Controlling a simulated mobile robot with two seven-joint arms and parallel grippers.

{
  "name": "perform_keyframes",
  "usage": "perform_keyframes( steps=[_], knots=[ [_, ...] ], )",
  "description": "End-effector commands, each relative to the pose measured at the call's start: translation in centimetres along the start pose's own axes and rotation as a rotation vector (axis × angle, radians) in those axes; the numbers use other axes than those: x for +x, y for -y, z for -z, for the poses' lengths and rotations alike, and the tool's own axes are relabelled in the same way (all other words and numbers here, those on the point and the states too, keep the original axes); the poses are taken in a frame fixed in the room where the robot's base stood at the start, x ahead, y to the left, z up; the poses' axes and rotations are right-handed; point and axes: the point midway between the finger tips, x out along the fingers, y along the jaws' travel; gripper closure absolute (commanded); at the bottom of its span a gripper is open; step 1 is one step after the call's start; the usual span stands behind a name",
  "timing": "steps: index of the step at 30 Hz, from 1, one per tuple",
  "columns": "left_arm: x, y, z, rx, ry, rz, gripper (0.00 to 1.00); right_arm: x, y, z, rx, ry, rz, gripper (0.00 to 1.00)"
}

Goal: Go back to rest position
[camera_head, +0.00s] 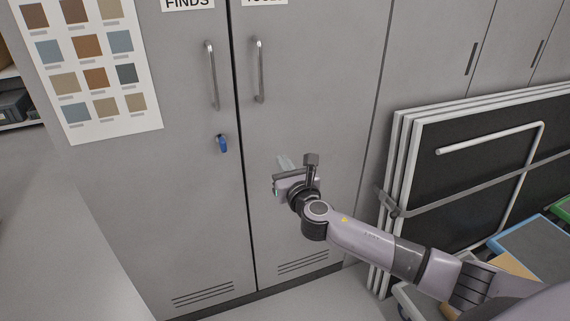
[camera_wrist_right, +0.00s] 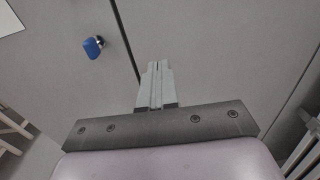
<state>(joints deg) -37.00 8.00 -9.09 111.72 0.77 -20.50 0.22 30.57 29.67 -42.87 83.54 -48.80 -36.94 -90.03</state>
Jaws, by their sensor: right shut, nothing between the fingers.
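My right gripper (camera_head: 285,161) is in front of the right-hand door of a grey cabinet (camera_head: 310,110) in the head view. In the right wrist view the fingers of my right gripper (camera_wrist_right: 157,68) are together, with nothing between them. They point towards the cabinet front, near the dark seam between the doors. I cannot tell the gap between the fingertips and the door. My left gripper is in neither view.
Both cabinet doors are shut, with upright handles (camera_head: 212,75) and a blue key or tag (camera_head: 222,143) on the left door. Framed black panels (camera_head: 480,160) lean at the right, behind my right arm. A colour chart (camera_head: 90,60) hangs at left. Bare floor shows below left.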

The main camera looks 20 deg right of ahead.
Motion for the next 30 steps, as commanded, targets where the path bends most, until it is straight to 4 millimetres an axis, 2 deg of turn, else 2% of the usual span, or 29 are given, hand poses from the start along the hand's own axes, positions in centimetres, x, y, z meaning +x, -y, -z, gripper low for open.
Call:
perform_keyframes(
  steps=[8, 11, 13, 17, 21, 27, 30],
  knots=[
    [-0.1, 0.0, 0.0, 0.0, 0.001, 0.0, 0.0, -0.7, 0.0, 0.2, 0.009, -0.005, 0.0, 1.0],
    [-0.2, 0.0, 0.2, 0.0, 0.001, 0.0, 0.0, -1.6, -0.6, 1.4, 0.095, -0.041, -0.011, 1.0],
    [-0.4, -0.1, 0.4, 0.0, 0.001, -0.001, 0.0, -2.8, -1.3, 3.1, 0.222, -0.094, -0.018, 1.0],
    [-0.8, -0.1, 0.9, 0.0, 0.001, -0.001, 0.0, -6.7, -3.1, 7.4, 0.592, -0.237, -0.012, 1.0],
    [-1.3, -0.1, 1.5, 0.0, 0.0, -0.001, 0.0, -11.7, -4.6, 11.4, 1.041, -0.389, 0.055, 1.0],
    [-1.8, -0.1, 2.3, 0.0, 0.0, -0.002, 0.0, -19.1, -5.7, 15.2, 1.668, -0.546, 0.252, 1.0],
    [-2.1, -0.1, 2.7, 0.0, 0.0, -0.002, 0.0, -22.9, -5.7, 16.3, 1.974, -0.582, 0.39, 1.0]
  ],
)
